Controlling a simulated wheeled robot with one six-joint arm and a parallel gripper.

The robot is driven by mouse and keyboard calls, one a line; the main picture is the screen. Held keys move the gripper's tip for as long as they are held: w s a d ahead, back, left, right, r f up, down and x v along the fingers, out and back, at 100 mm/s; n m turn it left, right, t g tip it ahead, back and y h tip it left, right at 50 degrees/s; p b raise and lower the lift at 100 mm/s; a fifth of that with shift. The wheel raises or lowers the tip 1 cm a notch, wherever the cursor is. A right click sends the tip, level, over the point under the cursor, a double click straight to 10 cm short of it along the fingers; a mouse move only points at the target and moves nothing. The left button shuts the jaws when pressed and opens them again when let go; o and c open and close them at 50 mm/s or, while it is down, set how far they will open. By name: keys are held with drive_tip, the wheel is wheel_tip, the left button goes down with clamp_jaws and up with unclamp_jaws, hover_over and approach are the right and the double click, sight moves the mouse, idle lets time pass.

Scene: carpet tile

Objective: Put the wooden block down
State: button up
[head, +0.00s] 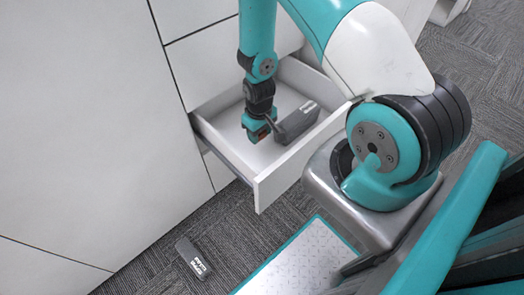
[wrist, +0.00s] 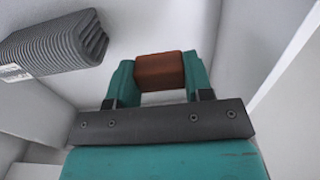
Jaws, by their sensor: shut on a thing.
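The wooden block (wrist: 160,70) is reddish brown and sits between the two teal fingertips of my gripper (wrist: 158,78) in the wrist view. My gripper is shut on it. In the head view my gripper (head: 258,128) points down inside an open white drawer (head: 277,176). Only a small part of the block (head: 260,134) shows there, low between the fingers. I cannot tell whether the block touches the drawer floor.
A dark grey ridged object (wrist: 60,45) lies in the drawer beside my gripper; it also shows in the head view (head: 297,122). Another dark object with white lettering (head: 193,258) lies on the carpet by the white cabinet front (head: 85,130). The drawer walls stand close around my gripper.

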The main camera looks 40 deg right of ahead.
sight(260, 157)
wheel_tip(260, 157, down, 11)
drive_tip(key=shift+f+b, duration=0.1)
drive_tip(key=shift+b, duration=0.6)
